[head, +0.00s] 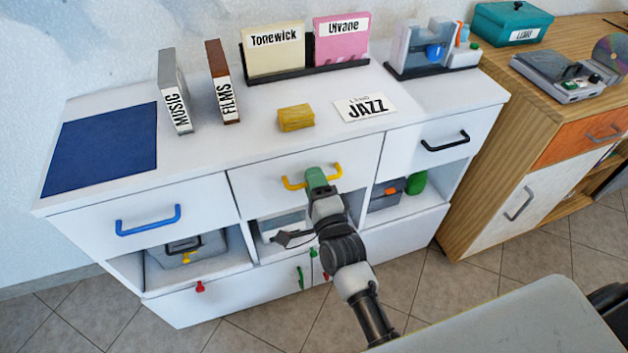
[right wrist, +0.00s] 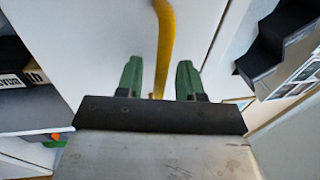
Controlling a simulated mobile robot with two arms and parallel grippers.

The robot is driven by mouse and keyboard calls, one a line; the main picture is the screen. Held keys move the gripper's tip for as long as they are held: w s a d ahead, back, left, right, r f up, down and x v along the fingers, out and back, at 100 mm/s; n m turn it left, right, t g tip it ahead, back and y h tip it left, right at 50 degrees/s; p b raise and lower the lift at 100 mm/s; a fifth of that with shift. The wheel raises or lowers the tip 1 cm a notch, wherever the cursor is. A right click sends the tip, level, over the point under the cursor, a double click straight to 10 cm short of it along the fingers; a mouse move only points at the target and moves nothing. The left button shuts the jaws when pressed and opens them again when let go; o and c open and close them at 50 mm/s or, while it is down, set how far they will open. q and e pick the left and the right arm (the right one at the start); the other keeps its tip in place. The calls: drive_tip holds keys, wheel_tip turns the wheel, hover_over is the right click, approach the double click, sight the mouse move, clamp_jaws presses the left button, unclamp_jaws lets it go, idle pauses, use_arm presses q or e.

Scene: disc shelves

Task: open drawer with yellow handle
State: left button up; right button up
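The yellow handle (head: 294,183) is on the middle white drawer (head: 262,180) of the cabinet, and the drawer looks shut. My right gripper (head: 317,178), with green fingers, is at the handle and hides its middle part. In the right wrist view the yellow handle (right wrist: 165,40) runs down between the two fingers of my right gripper (right wrist: 159,78). The fingers are apart, one on each side of the bar, with visible gaps. My left gripper is in neither view.
A blue-handled drawer (head: 150,222) is on the left and a black-handled drawer (head: 430,140) on the right. Below are open compartments, one with a grey toolbox (head: 185,250). A yellow block (head: 296,118) and a JAZZ card (head: 366,106) lie on top. A wooden cabinet (head: 490,170) stands at right.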

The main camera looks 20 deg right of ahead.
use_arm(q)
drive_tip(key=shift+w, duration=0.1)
use_arm(e)
drive_tip(key=shift+w, duration=0.15)
drive_tip(key=shift+c, duration=0.4)
clamp_jaws()
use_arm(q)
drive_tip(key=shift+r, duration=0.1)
